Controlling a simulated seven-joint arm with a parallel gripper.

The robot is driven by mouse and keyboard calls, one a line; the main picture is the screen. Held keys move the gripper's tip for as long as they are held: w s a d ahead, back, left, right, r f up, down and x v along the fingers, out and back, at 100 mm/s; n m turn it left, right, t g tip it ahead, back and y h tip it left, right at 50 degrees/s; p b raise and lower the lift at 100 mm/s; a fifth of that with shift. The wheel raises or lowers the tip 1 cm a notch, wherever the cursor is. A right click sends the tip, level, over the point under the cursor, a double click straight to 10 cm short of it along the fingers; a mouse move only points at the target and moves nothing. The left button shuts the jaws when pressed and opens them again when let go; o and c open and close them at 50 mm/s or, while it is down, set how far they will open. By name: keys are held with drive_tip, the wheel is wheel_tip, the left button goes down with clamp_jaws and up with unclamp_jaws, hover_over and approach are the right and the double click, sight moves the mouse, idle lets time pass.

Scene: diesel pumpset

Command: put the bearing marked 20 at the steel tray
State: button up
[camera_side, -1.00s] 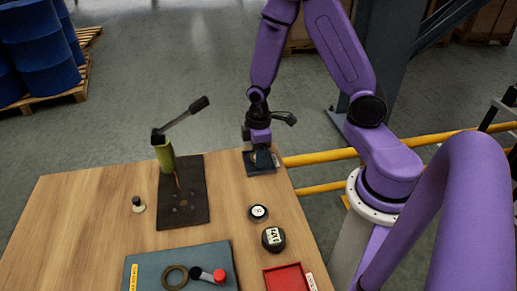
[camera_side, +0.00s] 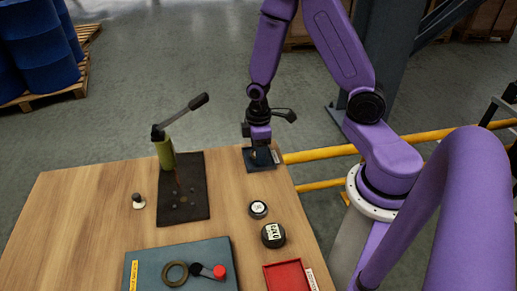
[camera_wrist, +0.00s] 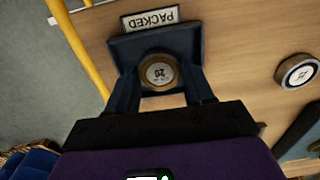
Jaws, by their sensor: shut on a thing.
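The bearing marked 20 (camera_wrist: 158,72) is a brown-rimmed ring with a pale face, seen in the wrist view between my fingers. My gripper (camera_wrist: 160,84) is shut on it. In the side view my gripper (camera_side: 261,150) points down over the dark blue-grey tray (camera_side: 248,167), at the table's far right corner. That tray also shows in the wrist view (camera_wrist: 122,52), with a PACKED label beside it. The bearing is within the tray's outline, low at its floor; I cannot tell if it touches. In the side view my fingers hide the bearing.
A small round part (camera_side: 258,209) and a larger black one (camera_side: 273,236) stand nearer on the table. A red tray (camera_side: 287,277) and a blue-grey mat (camera_side: 140,262) with parts lie in front. A lever pump (camera_side: 165,152) stands on a dark plate to the left.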

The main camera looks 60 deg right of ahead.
drive_tip(key=shift+f, duration=0.3)
drive_tip(key=o, duration=1.2)
drive_tip(key=shift+r, duration=0.15)
drive_tip(key=shift+r, duration=3.4)
drive_tip(key=shift+a, duration=0.1)
drive_tip(key=s+a+r+n, duration=0.1)
drive_tip(key=s+a+r, duration=0.3)
drive_tip(key=s, duration=0.5)
drive_tip(key=s+a+r+n, duration=0.2)
drive_tip(key=s+a+r, duration=0.2)
drive_tip(key=s, duration=0.5)
wheel_tip(320, 180, up, 2)
drive_tip(key=shift+r+n, duration=0.25)
drive_tip(key=shift+n, duration=0.05)
